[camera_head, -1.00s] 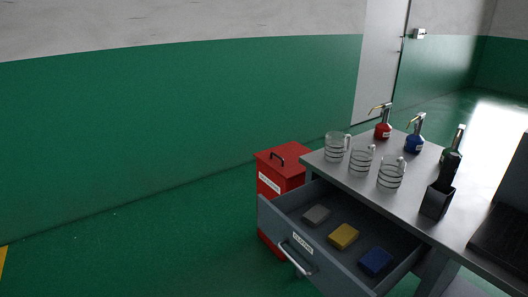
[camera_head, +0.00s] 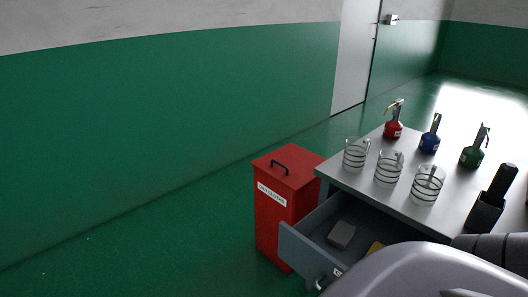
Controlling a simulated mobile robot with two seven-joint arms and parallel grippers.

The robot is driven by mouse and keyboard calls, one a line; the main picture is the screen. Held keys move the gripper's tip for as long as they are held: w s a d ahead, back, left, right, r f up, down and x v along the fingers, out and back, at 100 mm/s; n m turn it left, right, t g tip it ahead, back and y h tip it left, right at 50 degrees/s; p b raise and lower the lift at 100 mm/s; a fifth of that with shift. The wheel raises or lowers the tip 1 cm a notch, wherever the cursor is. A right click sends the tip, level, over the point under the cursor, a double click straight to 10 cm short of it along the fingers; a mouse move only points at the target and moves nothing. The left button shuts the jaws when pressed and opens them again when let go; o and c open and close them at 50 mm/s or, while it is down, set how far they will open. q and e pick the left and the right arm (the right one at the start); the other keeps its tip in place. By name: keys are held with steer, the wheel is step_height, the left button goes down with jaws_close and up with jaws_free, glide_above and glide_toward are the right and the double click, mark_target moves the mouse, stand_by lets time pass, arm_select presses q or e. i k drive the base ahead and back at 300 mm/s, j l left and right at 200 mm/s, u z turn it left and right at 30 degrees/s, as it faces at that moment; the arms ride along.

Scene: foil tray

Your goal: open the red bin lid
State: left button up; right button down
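The red bin (camera_head: 281,222) stands on the green floor, left of the grey table. Its flat red lid (camera_head: 289,172) is closed, with a dark arched handle (camera_head: 279,163) on top. A white label (camera_head: 271,194) is on its front. Part of my own body, grey and rounded, fills the lower right of the head view. Neither gripper shows in the view.
The grey table (camera_head: 396,205) holds several glass beakers, red, blue and green dispensers and a black holder. An open drawer (camera_head: 308,252) juts out close beside the bin's right side, with a grey block (camera_head: 341,235) inside. Floor left of the bin is clear.

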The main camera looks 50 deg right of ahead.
mark_target(292, 165)
steer(key=i+z, duration=0.15)
steer(key=i, duration=1)
steer(key=i+z, duration=0.3)
steer(key=i, duration=0.2)
steer(key=i+j+z, duration=0.15)
steer(key=i+z, duration=0.2)
steer(key=i, duration=0.15)
steer(key=i+z, duration=0.35)
steer(key=z, duration=0.15)
steer(key=i+z, duration=0.7)
steer(key=z, duration=0.15)
steer(key=i+z, duration=0.2)
steer(key=z, duration=0.15)
steer(key=i+z, duration=0.15)
steer(key=z, duration=0.2)
